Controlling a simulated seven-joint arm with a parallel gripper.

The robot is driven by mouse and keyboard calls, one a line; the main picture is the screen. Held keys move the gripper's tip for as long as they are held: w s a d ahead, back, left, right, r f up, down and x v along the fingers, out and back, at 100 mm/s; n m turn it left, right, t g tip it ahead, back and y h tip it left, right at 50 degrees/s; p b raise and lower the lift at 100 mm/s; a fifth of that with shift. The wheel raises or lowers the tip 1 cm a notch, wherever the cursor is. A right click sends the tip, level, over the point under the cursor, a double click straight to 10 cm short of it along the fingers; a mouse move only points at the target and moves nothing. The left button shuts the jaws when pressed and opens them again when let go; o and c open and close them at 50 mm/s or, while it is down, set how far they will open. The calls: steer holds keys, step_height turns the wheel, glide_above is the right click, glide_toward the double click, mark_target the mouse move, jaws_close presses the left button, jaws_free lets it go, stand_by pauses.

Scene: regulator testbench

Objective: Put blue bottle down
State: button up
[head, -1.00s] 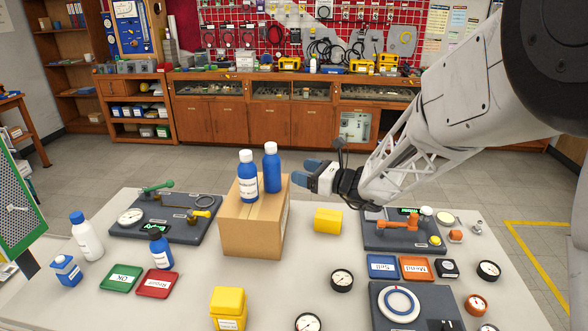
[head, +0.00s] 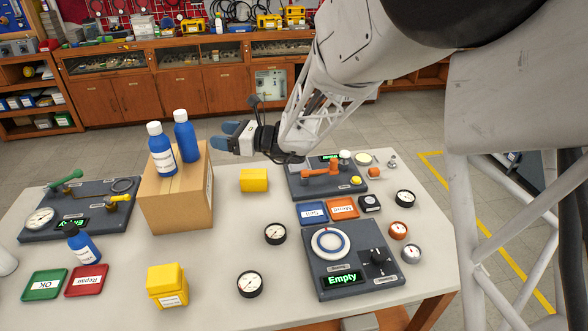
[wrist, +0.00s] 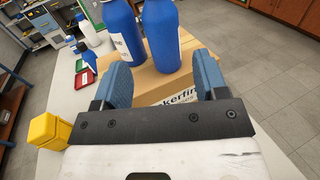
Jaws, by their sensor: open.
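Two blue bottles with white caps stand upright on top of a cardboard box (head: 176,207). The front-left one (head: 162,152) has a white label; the other (head: 186,138) stands behind it to the right. In the wrist view both bottles, the labelled one (wrist: 120,36) and the right one (wrist: 161,38), are beyond the fingertips, their tops cut off. My gripper (head: 226,134) is open and empty, just right of the box top, its blue fingers pointing at the bottles. A smaller blue bottle with a dark cap (head: 83,245) stands on the table left of the box.
A yellow block (head: 254,180) lies right of the box, and a yellow container (head: 167,286) stands in front. Green (head: 45,284) and red (head: 87,281) trays lie front left. Test panels (head: 355,262) and several gauges occupy the right side.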

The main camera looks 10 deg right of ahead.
steer(key=s+d+r+n+g+h, duration=0.25)
steer(key=s+n, duration=0.35)
steer(key=s, duration=0.4)
steer(key=s+d+r+n+g+h, duration=0.1)
steer(key=s+d+n+g+h, duration=0.25)
steer(key=s+n, duration=0.45)
steer(key=s+d+n+t+h, duration=0.1)
steer(key=s+d+n+h, duration=0.7)
steer(key=s+d, duration=0.9)
steer(key=s+h, duration=0.2)
steer(key=s, duration=0.1)
steer(key=shift+s+t+h, duration=0.3)
steer(key=shift+t+h, duration=0.1)
steer(key=o, duration=0.5)
